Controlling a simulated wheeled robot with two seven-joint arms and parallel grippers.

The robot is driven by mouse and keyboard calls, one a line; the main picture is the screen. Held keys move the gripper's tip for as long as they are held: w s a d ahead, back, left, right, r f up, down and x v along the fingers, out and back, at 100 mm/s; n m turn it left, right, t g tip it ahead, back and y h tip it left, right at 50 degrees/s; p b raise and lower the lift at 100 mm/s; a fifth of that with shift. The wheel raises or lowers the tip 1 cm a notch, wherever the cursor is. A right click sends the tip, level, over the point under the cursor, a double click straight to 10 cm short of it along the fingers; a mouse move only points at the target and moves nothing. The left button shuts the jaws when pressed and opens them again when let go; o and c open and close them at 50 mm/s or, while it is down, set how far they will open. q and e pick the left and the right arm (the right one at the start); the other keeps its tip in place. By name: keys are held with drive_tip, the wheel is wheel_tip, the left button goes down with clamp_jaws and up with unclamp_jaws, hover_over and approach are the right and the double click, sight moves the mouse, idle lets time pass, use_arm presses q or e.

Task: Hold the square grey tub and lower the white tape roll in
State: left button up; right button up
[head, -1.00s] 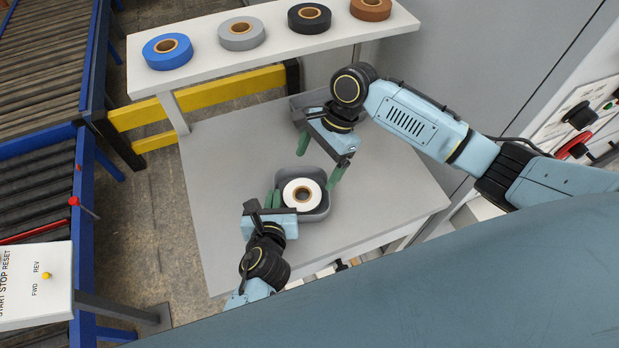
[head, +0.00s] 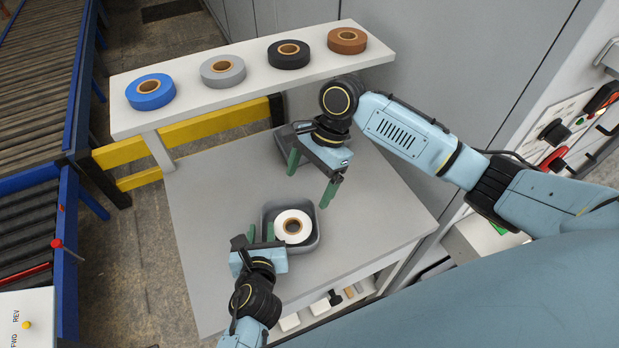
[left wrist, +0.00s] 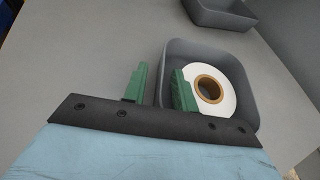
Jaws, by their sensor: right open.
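The square grey tub (head: 312,240) stands on the grey table, and its near left wall also shows in the left wrist view (left wrist: 164,62). The white tape roll (head: 287,219) lies inside it, brown core up; it also shows in the left wrist view (left wrist: 225,100). My left gripper (head: 260,233) is at the tub's left wall, one finger outside and one inside. In the left wrist view its fingers (left wrist: 159,88) stand apart, with a gap between the outer finger and the wall. My right gripper (head: 310,176) is open and empty, above and behind the tub.
A second grey tub (left wrist: 222,15) stands farther back, partly hidden by my right gripper in the head view. A raised white shelf (head: 200,102) holds blue (head: 150,92), grey (head: 222,70), black (head: 289,54) and brown (head: 347,40) rolls. The table's left part is clear.

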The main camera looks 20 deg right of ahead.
use_arm(q)
drive_tip(key=v, duration=1.2)
drive_tip(key=shift+s+r, duration=0.1)
drive_tip(key=shift+s, duration=0.05)
drive_tip(key=w+a+f+n, duration=0.1)
drive_tip(key=w+a+n, duration=0.2)
drive_tip(key=w, duration=0.1)
drive_tip(key=w+a+n+t, duration=0.1)
drive_tip(key=w+a+n, duration=0.2)
drive_tip(key=w+n, duration=0.1)
drive_tip(key=w+a+f+n+y, duration=0.1)
drive_tip(key=w+a+n, duration=0.2)
drive_tip(key=w, duration=0.1)
drive_tip(key=shift+w+a+f+n, duration=0.1)
drive_tip(key=shift+a+f+n, duration=0.2)
drive_tip(key=w+a+f+n+t+y, duration=0.1)
drive_tip(key=w+a+f+n, duration=0.1)
drive_tip(key=w+a+n, duration=0.7)
drive_tip(key=s+a+f+n+g, duration=0.2)
drive_tip(key=s+f+n, duration=0.2)
drive_tip(key=s+f, duration=0.4)
drive_tip(key=s+a+f+n+g+y, duration=0.1)
drive_tip(key=s+f+n+g, duration=0.2)
drive_tip(key=s+f, duration=0.5)
drive_tip(key=shift+a+f+n, duration=0.35)
drive_tip(key=shift+f+n, duration=0.45)
drive_tip(key=shift+f, duration=0.6)
